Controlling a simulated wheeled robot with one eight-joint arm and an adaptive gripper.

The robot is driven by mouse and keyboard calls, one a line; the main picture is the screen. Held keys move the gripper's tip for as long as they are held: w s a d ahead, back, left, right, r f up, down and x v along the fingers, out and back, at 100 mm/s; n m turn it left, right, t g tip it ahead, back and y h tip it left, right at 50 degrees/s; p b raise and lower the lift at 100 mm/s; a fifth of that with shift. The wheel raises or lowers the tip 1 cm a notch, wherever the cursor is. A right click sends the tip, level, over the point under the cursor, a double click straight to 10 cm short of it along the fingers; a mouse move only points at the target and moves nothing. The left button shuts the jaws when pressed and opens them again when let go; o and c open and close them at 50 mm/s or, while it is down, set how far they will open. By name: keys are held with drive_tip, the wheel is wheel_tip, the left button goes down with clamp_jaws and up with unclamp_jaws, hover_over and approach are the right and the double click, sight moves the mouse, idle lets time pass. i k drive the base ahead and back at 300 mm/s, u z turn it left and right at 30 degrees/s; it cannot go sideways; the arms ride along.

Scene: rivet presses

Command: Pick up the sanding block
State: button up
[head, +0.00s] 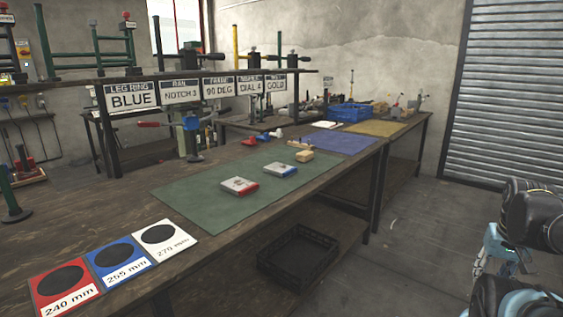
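A small tan block that looks like the sanding block (304,156) lies near the far right edge of the green mat (205,206) on the workbench. It is small in view, so its details cannot be made out. Two flat boxes lie left of it on the same mat, one white and red (239,186) and one white and blue (276,171). Dark and light-blue links of my arm show at the right edge of the head view. My gripper's fingers are not in view, and nothing of mine is near the block.
Red, blue and white plates (108,255) with black discs lie at the bench's near end. A blue mat (342,142) lies beyond the green one. A signed rack (75,87) stands along the back. A black crate (298,250) sits below the bench. Floor right of the bench is clear.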

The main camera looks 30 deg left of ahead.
sight(305, 156)
drive_tip(key=u, duration=1.3)
